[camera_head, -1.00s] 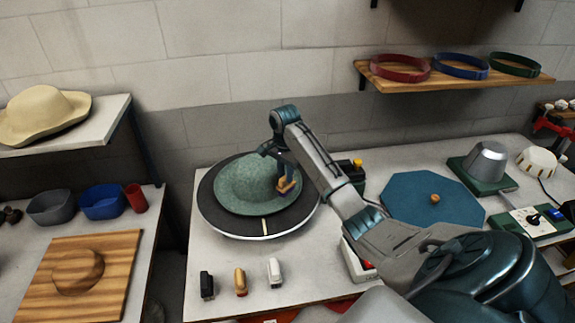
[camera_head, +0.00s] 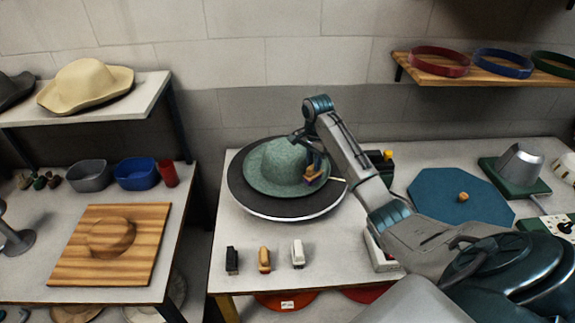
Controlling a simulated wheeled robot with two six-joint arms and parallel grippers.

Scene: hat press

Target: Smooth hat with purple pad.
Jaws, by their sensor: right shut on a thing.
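The green felt hat (camera_head: 272,168) lies crown up on the round dark turntable (camera_head: 250,206) with a pale rim. A short pale mark (camera_head: 338,180) shows on the turntable's right side. My right gripper (camera_head: 312,168) is shut on a small pad with a tan wooden back (camera_head: 314,176); a little purple shows at its lower edge. The pad is at the right side of the hat, by the crown and brim. The gripper partly hides the contact, so I cannot tell whether it touches. My left gripper is not in view.
Black (camera_head: 232,261), tan (camera_head: 264,260) and white (camera_head: 298,254) small blocks stand in front of the turntable. A blue octagonal board (camera_head: 440,200) lies to the right. A wooden hat block (camera_head: 110,240) is on the left table. A cream hat (camera_head: 85,85) sits on the shelf.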

